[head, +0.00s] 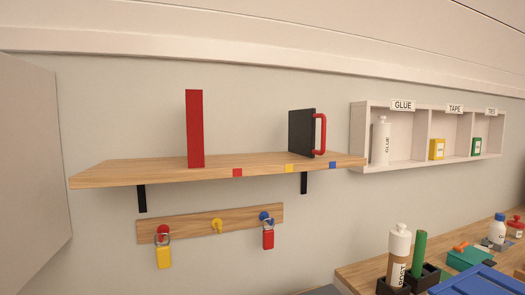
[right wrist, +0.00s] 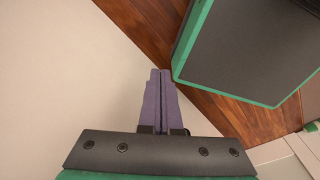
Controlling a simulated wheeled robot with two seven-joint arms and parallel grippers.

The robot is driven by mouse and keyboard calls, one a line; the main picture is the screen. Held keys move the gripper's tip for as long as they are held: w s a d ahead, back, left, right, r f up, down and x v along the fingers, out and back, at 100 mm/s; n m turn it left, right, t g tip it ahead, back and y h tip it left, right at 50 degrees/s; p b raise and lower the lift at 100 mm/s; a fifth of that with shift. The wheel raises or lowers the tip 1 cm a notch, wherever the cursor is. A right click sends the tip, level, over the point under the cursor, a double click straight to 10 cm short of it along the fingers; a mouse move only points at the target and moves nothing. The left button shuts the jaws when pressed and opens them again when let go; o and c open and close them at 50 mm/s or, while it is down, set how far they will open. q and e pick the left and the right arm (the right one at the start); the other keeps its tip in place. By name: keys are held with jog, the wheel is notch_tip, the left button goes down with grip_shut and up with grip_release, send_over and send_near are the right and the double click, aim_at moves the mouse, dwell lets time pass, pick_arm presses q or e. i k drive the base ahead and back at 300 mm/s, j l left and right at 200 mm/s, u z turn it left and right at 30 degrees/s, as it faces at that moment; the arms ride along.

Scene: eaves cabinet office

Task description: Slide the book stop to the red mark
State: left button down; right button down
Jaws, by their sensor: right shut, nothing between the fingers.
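The book stop (head: 302,132) is a black upright plate with a red handle on its right side. It stands on the right part of the wooden shelf (head: 130,174). The red mark (head: 238,172) is on the shelf's front edge, left of the book stop. A yellow mark (head: 289,168) lies just below the stop and a blue mark (head: 332,165) lies further right. A tall red book (head: 195,128) stands on the shelf, left of the red mark. My right gripper (right wrist: 160,74) is shut and empty in the right wrist view, away from the stop. My left gripper is not seen.
A hook rail (head: 190,226) with yellow and red padlocks hangs below the shelf. A white cubby (head: 404,160) with glue, tape and other items is to the right. A workbench (head: 363,272) with bottles and a blue tray is lower right. A green-edged dark panel (right wrist: 250,50) is near my right gripper.

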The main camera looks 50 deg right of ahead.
aim_at(302, 122)
jog(key=z, duration=2)
